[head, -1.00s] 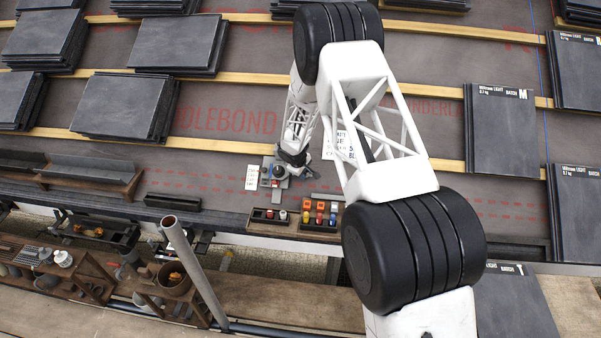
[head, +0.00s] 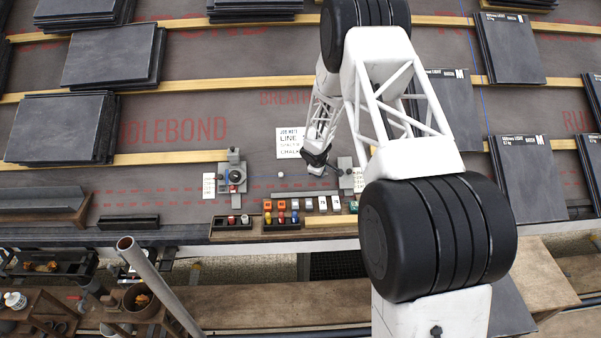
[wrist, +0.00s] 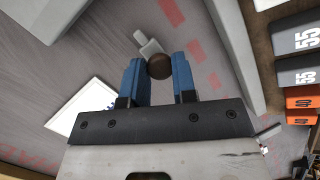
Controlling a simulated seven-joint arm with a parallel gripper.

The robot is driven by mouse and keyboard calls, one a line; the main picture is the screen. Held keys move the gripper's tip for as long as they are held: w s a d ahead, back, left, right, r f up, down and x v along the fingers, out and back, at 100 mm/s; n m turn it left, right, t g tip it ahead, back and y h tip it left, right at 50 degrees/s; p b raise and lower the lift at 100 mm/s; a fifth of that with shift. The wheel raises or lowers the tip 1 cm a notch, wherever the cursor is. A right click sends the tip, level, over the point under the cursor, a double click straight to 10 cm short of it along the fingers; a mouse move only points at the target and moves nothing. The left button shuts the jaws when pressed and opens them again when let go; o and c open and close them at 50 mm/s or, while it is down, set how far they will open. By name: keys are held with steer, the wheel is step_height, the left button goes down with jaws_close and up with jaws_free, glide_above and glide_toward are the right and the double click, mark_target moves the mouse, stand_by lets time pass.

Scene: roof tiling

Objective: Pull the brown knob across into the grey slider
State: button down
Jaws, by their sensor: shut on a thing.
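The brown knob (wrist: 160,67) is round and sits between the two blue fingertips of my gripper (wrist: 159,78) in the wrist view, with the jaws shut on it. A small light-grey piece (wrist: 149,46) lies just beyond the knob; I cannot tell whether they touch. In the head view my gripper (head: 322,170) is low over the roof, just left of a grey block (head: 346,176), which may hold the grey slider. The knob is too small to make out there. A thin blue line runs from the reel fixture (head: 235,178) on the left toward my gripper.
A small pale block (head: 281,174) sits near the blue line. A lettered white sign (head: 291,143) lies behind it. Slate stacks (head: 62,128) stand around.

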steer(key=d, duration=0.6)
steer(key=shift+d, duration=0.1)
steer(key=c, duration=0.9)
jaws_free()
steer(key=v, duration=0.7)
steer(key=shift+r, duration=0.35)
steer(key=shift+s+r, duration=0.1)
steer(key=shift+r, duration=0.05)
steer(key=d+v, duration=0.1)
steer(key=v, duration=0.9)
steer(key=shift+w+r, duration=0.3)
steer(key=shift+w, duration=0.05)
